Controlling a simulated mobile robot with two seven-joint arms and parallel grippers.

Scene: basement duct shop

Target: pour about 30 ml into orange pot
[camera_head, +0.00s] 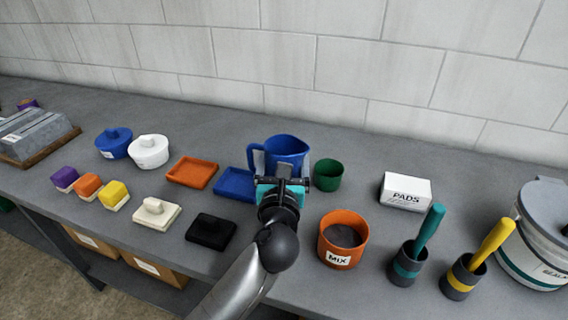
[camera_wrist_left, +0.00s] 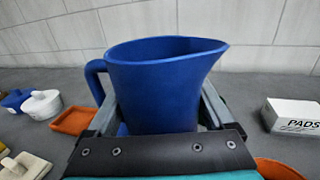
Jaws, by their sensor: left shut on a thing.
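A blue jug (camera_head: 286,147) with a spout and a side handle stands upright in my left gripper (camera_head: 283,184). In the left wrist view the jug (camera_wrist_left: 163,85) sits between the two fingers, which are shut on its sides. Its spout points right and its handle left. I cannot tell whether its base touches the bench, and its contents are hidden. The orange pot (camera_head: 355,243), labelled MIX, stands in front and to the right of the jug, with dark material inside. Its rim also shows in the left wrist view (camera_wrist_left: 276,168). My right gripper is not in view.
A green cup (camera_head: 328,175) stands close right of the jug. Blue (camera_head: 235,184) and orange (camera_head: 192,171) trays lie left. A PADS box (camera_head: 405,192) and two cups with teal (camera_head: 430,230) and yellow (camera_head: 492,243) handled tools stand right. The grey bench (camera_head: 300,285) is clear before the pot.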

